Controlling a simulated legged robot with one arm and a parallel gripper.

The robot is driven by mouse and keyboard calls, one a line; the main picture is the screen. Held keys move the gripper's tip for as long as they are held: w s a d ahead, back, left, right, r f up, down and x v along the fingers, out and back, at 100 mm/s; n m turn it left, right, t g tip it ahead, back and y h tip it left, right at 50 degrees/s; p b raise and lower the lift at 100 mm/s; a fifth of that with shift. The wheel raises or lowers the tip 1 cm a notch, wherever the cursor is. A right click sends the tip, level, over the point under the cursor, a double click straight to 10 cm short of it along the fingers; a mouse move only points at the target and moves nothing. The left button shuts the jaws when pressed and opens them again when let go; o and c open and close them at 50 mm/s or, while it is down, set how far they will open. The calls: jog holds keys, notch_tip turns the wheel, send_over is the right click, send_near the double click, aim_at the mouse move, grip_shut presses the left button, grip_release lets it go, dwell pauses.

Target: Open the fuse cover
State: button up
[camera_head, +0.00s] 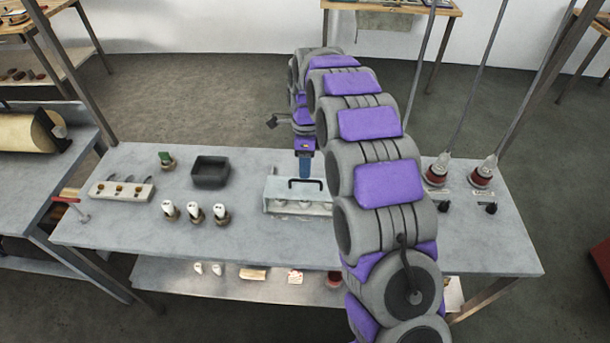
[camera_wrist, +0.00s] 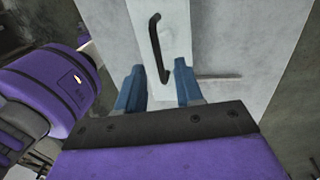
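The fuse cover (camera_head: 282,192) is a pale box lid with a black bar handle (camera_head: 306,181) on top, at the middle of the grey table. It looks closed, with pale round shapes showing at its front. My gripper (camera_head: 305,175) points down just above and behind the handle. In the wrist view, my gripper (camera_wrist: 157,68) shows two blue fingers spread apart. The black handle (camera_wrist: 156,45) runs lengthwise, its near end between the fingertips with space on both sides. I cannot tell whether either finger touches it. The pale cover (camera_wrist: 177,20) lies beneath the handle.
On the grey table (camera_head: 250,235), three white fuses (camera_head: 194,213) stand left of the cover. A black bin (camera_head: 210,172) and a pale holder (camera_head: 122,189) are further left. Red-based posts (camera_head: 482,177) stand at right. The table front is clear.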

aim_at(305, 187)
jog(key=shift+s+f, duration=0.2)
jog(key=shift+f, duration=0.55)
jog(key=shift+s+f, duration=0.15)
jog(key=shift+f, duration=0.6)
grip_shut()
dwell(0.4)
